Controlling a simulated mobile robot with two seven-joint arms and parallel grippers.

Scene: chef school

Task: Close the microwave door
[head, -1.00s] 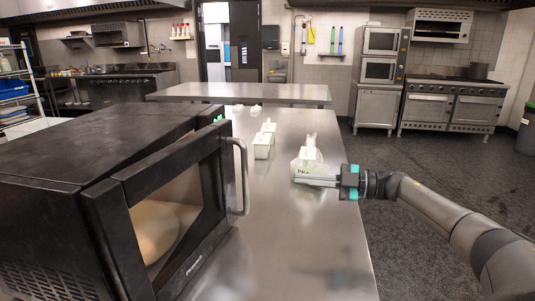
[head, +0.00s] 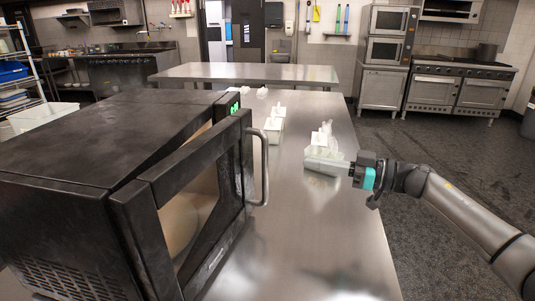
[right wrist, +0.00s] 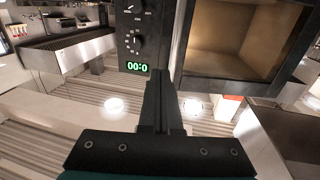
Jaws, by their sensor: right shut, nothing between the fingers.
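The black microwave (head: 95,135) stands at the left of the steel counter in the head view. Its door (head: 127,207) is part open, with a gap between door and body, and its silver handle (head: 264,165) is at the far end. The right wrist view shows the lit cavity (right wrist: 240,38) and the control panel (right wrist: 131,30) with a green display. My right gripper (head: 308,161) is shut and empty. It is above the counter, right of the handle and apart from it. In the right wrist view its fingers (right wrist: 160,85) are together. My left gripper is out of view.
White containers, one (head: 273,128) near the handle and one (head: 318,148) partly behind my right gripper, stand on the counter (head: 310,235). A second steel table (head: 250,74) stands beyond it. Open dark floor (head: 430,150) lies to the right.

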